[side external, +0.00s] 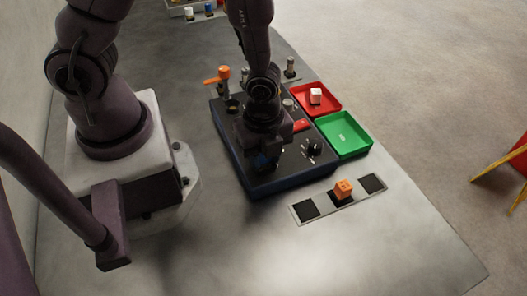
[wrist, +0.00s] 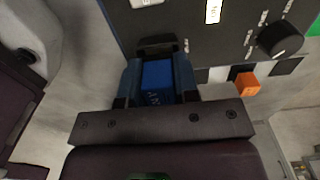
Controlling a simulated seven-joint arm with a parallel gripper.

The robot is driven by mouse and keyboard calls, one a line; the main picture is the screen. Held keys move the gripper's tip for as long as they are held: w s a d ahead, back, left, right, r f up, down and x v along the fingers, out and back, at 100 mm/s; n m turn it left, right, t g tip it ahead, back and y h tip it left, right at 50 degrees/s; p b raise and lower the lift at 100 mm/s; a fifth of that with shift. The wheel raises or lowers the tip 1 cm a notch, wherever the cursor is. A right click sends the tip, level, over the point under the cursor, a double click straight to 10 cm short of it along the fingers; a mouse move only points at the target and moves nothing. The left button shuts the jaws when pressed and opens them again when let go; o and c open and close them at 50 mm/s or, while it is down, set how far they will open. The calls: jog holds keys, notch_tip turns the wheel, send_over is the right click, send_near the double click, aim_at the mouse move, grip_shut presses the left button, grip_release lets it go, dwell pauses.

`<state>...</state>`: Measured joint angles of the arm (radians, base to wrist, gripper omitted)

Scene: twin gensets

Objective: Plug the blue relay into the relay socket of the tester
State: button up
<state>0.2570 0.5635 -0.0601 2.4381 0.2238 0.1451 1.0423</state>
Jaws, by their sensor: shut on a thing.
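The blue relay (wrist: 157,82) is held between the two fingers of my gripper (wrist: 156,88) in the wrist view. In the side view a bit of the blue relay (side external: 262,162) shows under my gripper (side external: 264,153), over the near left part of the tester. The tester (side external: 290,184) is a dark box with a blue-edged base and knobs on top; its dark panel (wrist: 205,38) fills the top of the wrist view. A black raised part (wrist: 158,42), possibly the relay socket, is just beyond the relay. Whether the relay touches or enters it is hidden.
An orange cube (side external: 343,189) stands on a strip (side external: 323,209) with dark squares. A black knob (wrist: 281,39) rises from the panel. The near table is clear.

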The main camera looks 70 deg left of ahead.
jog(key=o, duration=1)
jog(key=shift+w, duration=0.1)
jog(key=shift+c, duration=0.2)
jog(key=shift+f, duration=0.1)
jog(key=shift+c, duration=0.3)
jog(key=shift+c, duration=1.3)
jog(key=o, duration=0.3)
jog(key=shift+s, duration=0.35)
jog(key=shift+c, duration=0.9)
